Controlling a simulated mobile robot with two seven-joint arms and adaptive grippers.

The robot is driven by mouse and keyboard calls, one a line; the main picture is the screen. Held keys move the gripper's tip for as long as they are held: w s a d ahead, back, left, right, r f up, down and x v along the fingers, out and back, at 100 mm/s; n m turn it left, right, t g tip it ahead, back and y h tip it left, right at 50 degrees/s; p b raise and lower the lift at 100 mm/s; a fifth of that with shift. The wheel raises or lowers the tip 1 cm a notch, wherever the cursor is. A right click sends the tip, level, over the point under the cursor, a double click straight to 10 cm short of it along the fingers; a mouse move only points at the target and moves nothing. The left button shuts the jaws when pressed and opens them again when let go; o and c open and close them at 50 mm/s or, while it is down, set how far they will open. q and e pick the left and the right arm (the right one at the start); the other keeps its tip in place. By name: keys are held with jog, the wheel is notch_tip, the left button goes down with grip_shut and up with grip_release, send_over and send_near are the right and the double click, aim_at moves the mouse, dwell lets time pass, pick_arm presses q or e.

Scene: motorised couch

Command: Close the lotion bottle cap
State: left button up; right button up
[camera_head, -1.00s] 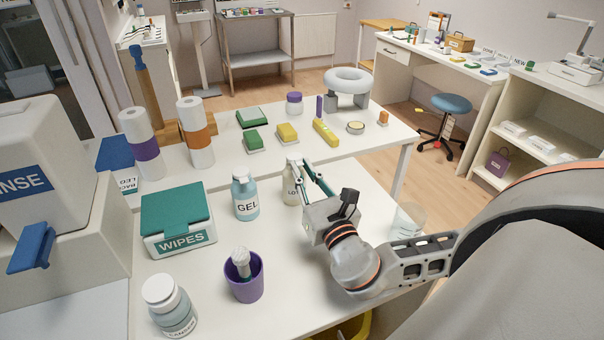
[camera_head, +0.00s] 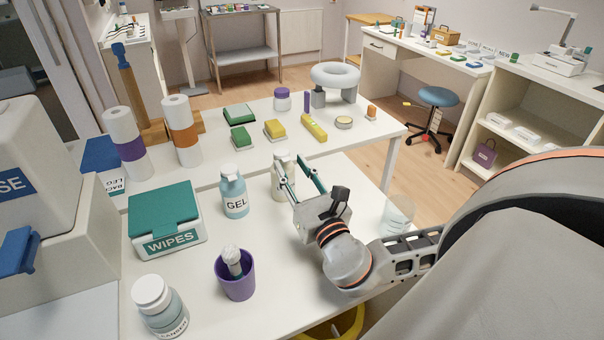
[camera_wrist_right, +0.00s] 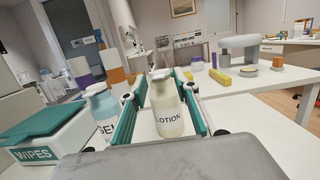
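The lotion bottle (camera_head: 284,185) is cream-coloured and stands upright on the near white table, partly hidden by my right gripper in the head view. In the right wrist view the bottle (camera_wrist_right: 166,112) shows its LOTION label and a pale top (camera_wrist_right: 161,75). I cannot tell whether its cap is open or shut. My right gripper (camera_head: 288,159) is open, its green-lined fingers reaching toward the bottle. In the wrist view the bottle appears between the fingers, with visible gaps on both sides. My left gripper is not in view.
A blue gel bottle (camera_head: 233,192) stands just left of the lotion. A wipes box (camera_head: 165,215), a purple cup (camera_head: 236,277) holding a brush-like item and a cleanser bottle (camera_head: 159,307) are farther left and nearer. A clear cup (camera_head: 397,214) stands at the right.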

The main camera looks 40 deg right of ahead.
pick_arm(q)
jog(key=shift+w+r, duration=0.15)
pick_arm(e)
jog(key=v, duration=1.1)
jog(key=shift+s, duration=0.25)
jog(key=shift+a+f, duration=0.1)
jog(key=shift+f, duration=0.05)
